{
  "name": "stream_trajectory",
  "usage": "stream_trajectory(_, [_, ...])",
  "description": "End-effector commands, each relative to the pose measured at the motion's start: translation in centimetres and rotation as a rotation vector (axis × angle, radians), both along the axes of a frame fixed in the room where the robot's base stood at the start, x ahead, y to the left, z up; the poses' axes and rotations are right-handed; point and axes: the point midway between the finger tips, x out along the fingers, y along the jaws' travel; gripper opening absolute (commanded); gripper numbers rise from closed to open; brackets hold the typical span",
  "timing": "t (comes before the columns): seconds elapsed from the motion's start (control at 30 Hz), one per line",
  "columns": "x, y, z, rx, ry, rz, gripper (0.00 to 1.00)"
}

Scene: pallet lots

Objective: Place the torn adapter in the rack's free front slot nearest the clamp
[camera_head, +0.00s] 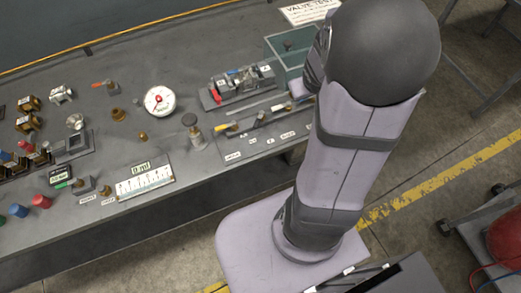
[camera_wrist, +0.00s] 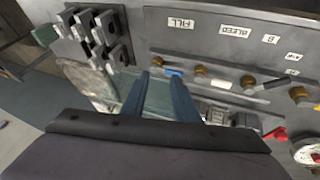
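My gripper (camera_wrist: 160,76) points at the bench with its two blue fingers apart. Only a pale greenish, see-through surface shows between them, and I see no part held. In the head view my arm hides the gripper, at the bench's right end. A grey rack-like block (camera_wrist: 112,58) with dark slots or pegs is at upper left in the wrist view, left of the fingers. A rack with coloured parts (camera_head: 22,168) stands at the bench's left end, and a grey block (camera_head: 73,147), possibly the clamp, is beside it. I cannot pick out the torn adapter.
A labelled panel (camera_wrist: 215,45) with a row of brass valves (camera_wrist: 247,82) lies right of the fingers. The bench's front strip is partly clear.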

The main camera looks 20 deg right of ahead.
Motion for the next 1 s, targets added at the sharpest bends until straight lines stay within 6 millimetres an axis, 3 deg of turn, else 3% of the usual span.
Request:
stream_trajectory(0.03, [-0.6,3.4,-0.1,0.031,0.05,0.015,0.27])
stream_trajectory(0.2, [-4.9,12.5,-0.8,0.154,0.231,0.04,0.27])
stream_trajectory(0.3, [-7.6,16.5,-0.9,0.217,0.318,0.064,0.27])
stream_trajectory(0.4, [-9.7,19.2,-0.9,0.262,0.385,0.083,0.27])
stream_trajectory(0.6, [-11.5,21.3,-0.8,0.3,0.44,0.1,0.27])
stream_trajectory(1.0, [-11.5,21.3,-0.8,0.3,0.44,0.097,0.27])
